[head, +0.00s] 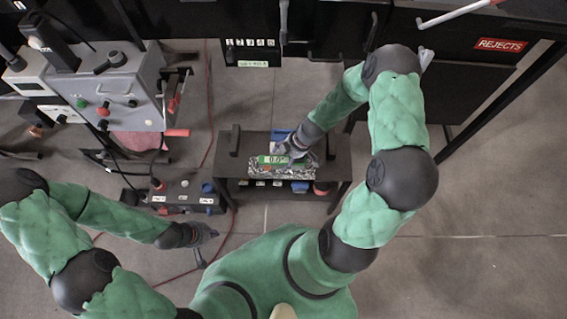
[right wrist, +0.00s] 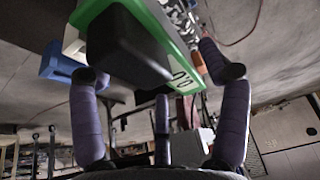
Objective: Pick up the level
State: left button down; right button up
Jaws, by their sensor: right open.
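The level is a green-edged device (head: 270,160) with a small display reading about 0.0, on the dark bench (head: 232,168) in the head view. In the right wrist view its green edge (right wrist: 172,22) and dark body fill the upper middle. My right gripper (head: 294,150) is at the level's right end in the head view. In the right wrist view its purple fingers (right wrist: 157,72) are spread apart, with the level between and beyond their tips; no grip shows. My left gripper (head: 208,233) hangs at lower left, away from the level; its finger gap is too small to tell.
A speckled block (head: 282,171) lies against the level's near side. Blue parts lie behind and below it, one also showing in the right wrist view (right wrist: 60,62). A grey control box (head: 105,90) stands at left, and a REJECTS bin (head: 500,45) at upper right. Floor at right is clear.

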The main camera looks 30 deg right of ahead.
jog(key=shift+x, duration=0.9)
jog(key=c, duration=1.5)
jog(key=shift+r, duration=0.1)
